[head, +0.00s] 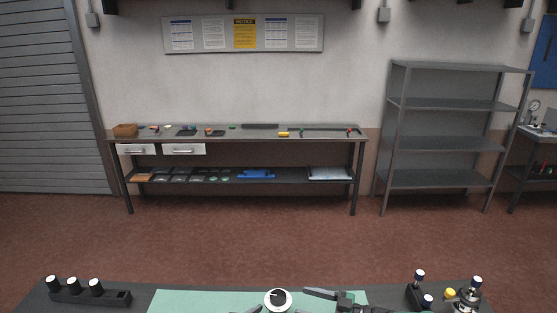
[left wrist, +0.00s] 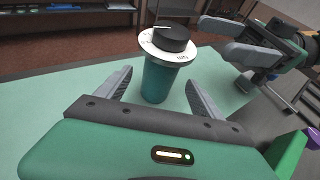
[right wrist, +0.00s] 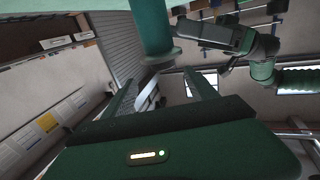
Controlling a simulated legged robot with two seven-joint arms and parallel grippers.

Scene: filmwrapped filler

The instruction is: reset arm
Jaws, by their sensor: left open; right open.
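A teal cylinder (left wrist: 157,80) with a marked white collar and black knob stands upright on the pale green mat (left wrist: 60,97). Its round top (head: 278,299) shows at the bottom centre of the head view. My left gripper (left wrist: 158,84) is open, its fingers either side of the cylinder with gaps visible. My right gripper (head: 328,298) is open, to the right of the cylinder. In the right wrist view, a teal cylindrical part (right wrist: 152,28) lies beyond its open fingers (right wrist: 160,80); I cannot tell whether it is the same cylinder.
A black holder with white-topped pieces (head: 90,297) sits at the table's left. Small bottles and a metal item (head: 468,294) stand at the right. Beyond open floor (head: 270,235) are a wall bench (head: 235,135) and empty grey shelves (head: 445,105).

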